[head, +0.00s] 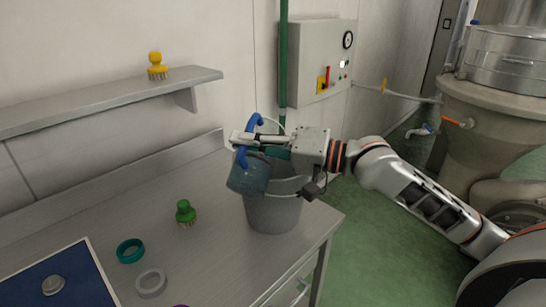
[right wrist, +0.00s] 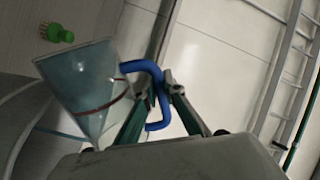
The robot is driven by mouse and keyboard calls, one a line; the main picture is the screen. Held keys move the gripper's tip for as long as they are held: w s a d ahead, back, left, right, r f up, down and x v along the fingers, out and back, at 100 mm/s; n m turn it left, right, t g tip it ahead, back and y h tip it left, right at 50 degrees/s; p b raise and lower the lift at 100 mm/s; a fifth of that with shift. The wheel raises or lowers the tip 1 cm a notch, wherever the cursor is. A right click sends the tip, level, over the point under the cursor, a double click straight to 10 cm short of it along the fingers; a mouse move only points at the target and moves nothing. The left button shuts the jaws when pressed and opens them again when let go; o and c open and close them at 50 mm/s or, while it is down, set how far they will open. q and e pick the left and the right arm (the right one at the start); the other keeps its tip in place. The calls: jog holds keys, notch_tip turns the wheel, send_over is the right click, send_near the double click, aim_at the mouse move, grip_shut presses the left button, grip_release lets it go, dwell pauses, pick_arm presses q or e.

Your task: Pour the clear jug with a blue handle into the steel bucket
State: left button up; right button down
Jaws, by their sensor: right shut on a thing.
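The clear jug (head: 248,178) has a blue handle and is tilted beside and above the left part of the steel bucket's rim. In the right wrist view the jug (right wrist: 82,85) shows a bluish see-through body with a reddish line around it. My right gripper (head: 243,139) is shut on its blue handle, which also shows in the wrist view (right wrist: 157,85). The grey steel bucket (head: 272,212) stands upright on the metal table near its right edge. The jug and gripper hide part of its opening, and its inside cannot be seen. My left gripper is not in view.
On the table (head: 215,255) are a green brush (head: 185,212), a teal ring (head: 130,251), a grey ring (head: 151,283) and a blue mat (head: 75,265) with a round grey piece. A yellow brush (head: 157,66) stands on the wall shelf (head: 110,97). A control box (head: 315,60) hangs behind.

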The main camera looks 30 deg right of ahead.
jog(key=shift+w+d+r, duration=0.1)
jog(key=shift+r, duration=0.05)
dwell(0.8)
jog(key=shift+d+m, duration=0.1)
jog(key=shift+m, duration=0.2)
jog(key=shift+r, duration=0.1)
dwell(0.3)
dwell(0.4)
jog(key=shift+w+d, duration=0.1)
dwell(0.4)
jog(key=shift+w+d+r+m, duration=0.25)
jog(key=shift+w+d+m, duration=0.1)
jog(key=shift+m, duration=0.55)
dwell(2.6)
